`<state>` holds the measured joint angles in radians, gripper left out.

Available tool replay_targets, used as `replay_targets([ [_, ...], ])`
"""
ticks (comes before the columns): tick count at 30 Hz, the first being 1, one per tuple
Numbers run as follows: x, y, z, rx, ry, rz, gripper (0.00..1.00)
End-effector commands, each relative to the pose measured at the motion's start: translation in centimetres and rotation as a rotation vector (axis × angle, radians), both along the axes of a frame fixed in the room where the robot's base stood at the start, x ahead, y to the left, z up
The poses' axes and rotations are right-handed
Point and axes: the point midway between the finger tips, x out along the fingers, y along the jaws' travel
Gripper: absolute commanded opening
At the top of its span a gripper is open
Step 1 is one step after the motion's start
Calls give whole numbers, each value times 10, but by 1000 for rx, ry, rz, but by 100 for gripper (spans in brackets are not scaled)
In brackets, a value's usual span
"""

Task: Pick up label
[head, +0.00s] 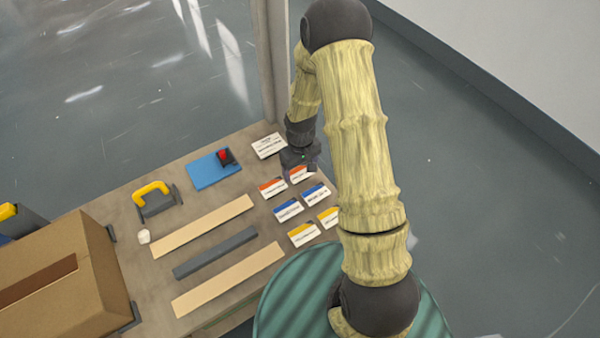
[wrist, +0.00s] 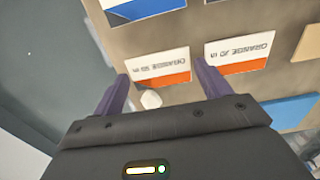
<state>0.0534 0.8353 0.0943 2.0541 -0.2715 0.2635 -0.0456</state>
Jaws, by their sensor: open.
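Several white labels with coloured stripes lie flat on the table: two orange ones (head: 271,188) (head: 300,176), two blue ones (head: 288,210) (head: 316,196) and two yellow ones (head: 304,235) (head: 328,217). My gripper (head: 300,161) is over the far right part of the table, beside the right orange label and partly covering it. In the wrist view my gripper (wrist: 163,74) is open, with an orange label (wrist: 160,66) between and beyond its fingertips. The second orange label (wrist: 240,53) lies just right of the right finger. Nothing is held.
A white printed card (head: 268,146) and a blue board (head: 214,170) lie at the back. Long strips (head: 203,226), a yellow-handled tool (head: 152,193) and a cardboard box (head: 60,280) are further left. A small white object (wrist: 151,99) shows between the fingers; I cannot tell what it is.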

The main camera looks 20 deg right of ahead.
Motion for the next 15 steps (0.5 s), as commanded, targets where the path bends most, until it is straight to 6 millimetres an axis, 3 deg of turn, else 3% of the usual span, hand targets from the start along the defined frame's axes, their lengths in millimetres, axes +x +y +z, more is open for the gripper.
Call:
replay_targets([
  [15,0,-1,-3,0,0,-2,76],
])
